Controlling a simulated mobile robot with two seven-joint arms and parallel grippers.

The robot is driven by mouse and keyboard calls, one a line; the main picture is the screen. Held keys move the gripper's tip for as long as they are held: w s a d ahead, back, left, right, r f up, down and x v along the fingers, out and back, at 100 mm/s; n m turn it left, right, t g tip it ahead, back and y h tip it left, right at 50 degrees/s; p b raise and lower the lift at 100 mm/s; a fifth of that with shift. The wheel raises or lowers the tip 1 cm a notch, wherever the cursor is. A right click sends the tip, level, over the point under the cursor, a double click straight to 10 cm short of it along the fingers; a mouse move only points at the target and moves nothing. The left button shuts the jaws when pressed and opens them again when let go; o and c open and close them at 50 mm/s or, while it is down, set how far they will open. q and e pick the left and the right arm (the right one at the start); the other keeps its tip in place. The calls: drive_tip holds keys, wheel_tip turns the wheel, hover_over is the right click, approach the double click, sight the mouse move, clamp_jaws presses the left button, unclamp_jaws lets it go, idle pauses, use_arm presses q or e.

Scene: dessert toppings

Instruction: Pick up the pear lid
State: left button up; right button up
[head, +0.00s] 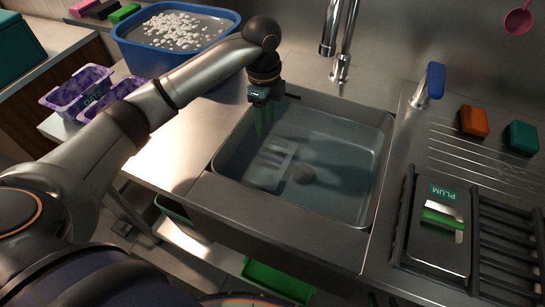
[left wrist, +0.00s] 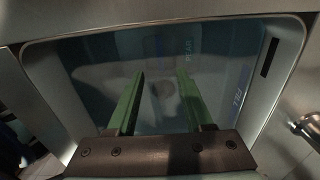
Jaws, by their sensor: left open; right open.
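The pear lid (head: 271,165) lies under the water in the sink (head: 230,183), toward its left side; its outline is dim. In the left wrist view, the word PEAR (left wrist: 188,50) shows faintly beyond the right fingertip. My left gripper (head: 263,128) hangs over the sink's back left part with its green fingers pointing down. In the left wrist view, the fingers (left wrist: 160,75) are apart with nothing between them; the round drain shows behind. I cannot tell how deep the fingertips are relative to the water. My right gripper is not in view.
A lid marked PLUM (head: 430,250) with a green handle lies on the dark rack right of the sink. The faucet (head: 340,45) stands behind the sink. A blue basin (head: 150,58) of white pieces and purple tubs (head: 75,92) stand on the left. A blue-topped tap (head: 430,85) stands right.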

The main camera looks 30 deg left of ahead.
use_arm(q)
hover_over(268, 156)
drive_tip(key=f, duration=0.7)
drive_tip(key=shift+a, duration=0.25)
drive_tip(key=shift+d+f, duration=0.15)
drive_tip(key=shift+f, duration=1.2)
drive_tip(key=shift+d+f, duration=0.15)
drive_tip(key=shift+f, duration=1.2)
clamp_jaws()
drive_tip(key=shift+r, duration=0.1)
